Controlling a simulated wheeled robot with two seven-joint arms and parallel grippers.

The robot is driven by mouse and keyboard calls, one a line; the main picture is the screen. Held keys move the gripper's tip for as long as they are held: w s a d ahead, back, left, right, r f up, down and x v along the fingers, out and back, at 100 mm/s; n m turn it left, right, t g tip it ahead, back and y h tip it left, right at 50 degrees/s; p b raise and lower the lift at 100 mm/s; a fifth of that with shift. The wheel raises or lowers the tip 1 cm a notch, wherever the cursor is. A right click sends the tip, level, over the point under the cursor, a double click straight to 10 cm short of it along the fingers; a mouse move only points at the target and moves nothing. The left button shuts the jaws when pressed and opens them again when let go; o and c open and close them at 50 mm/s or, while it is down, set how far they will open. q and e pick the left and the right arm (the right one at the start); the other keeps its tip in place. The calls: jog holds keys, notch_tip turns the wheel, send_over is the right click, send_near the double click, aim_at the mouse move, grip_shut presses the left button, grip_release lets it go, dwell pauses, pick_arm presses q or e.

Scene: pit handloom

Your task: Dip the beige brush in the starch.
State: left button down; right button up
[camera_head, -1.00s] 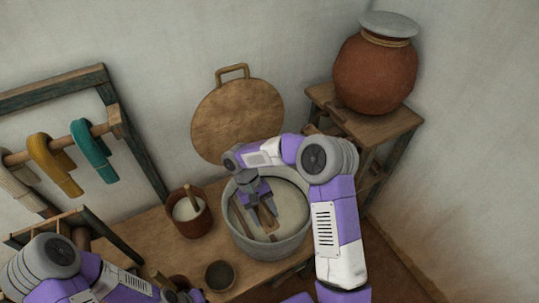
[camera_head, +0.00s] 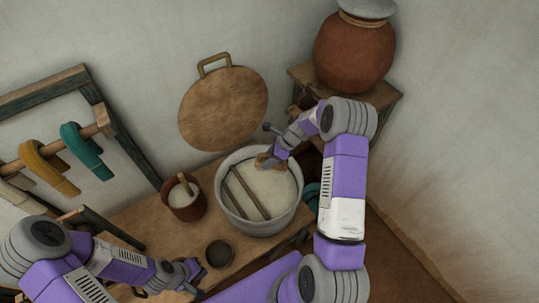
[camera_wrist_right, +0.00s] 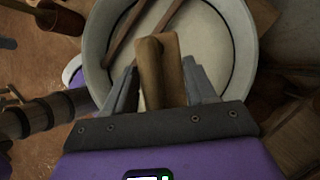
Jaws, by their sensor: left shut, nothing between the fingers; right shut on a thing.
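A large grey pot (camera_head: 287,219) holds a whitish starch-like mass (camera_head: 277,187), with two sticks lying across it. My right gripper (camera_head: 273,161) is at the pot's far side and shut on the beige brush (camera_head: 262,161). In the right wrist view the brush (camera_wrist_right: 152,75) stands between the fingers, its wooden end over the pot opening. I cannot tell whether the brush touches the starch. My left gripper (camera_head: 190,274) is shut and empty, low beside the small dark bowl (camera_head: 219,253).
A brown cup (camera_head: 187,212) with white contents and a stick stands left of the pot. A round wooden lid (camera_head: 222,108) leans on the wall behind. A clay jar (camera_head: 354,52) sits on a stand at the back right. A rack with coloured yarn (camera_head: 45,168) is at left.

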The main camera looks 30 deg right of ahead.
jog(key=shift+w+d+f, duration=0.1)
jog(key=shift+d+f, duration=0.05)
jog(key=shift+f, duration=0.05)
notch_tip(320, 180, down, 5)
jog(key=b, duration=0.4)
jog(key=shift+r, duration=0.15)
notch_tip(320, 180, down, 12)
jog(key=b, duration=0.8)
dwell(0.9)
notch_tip(320, 180, up, 15)
jog(key=p, duration=1.1)
jog(key=shift+r+p, duration=0.15)
jog(key=shift+p, duration=0.2)
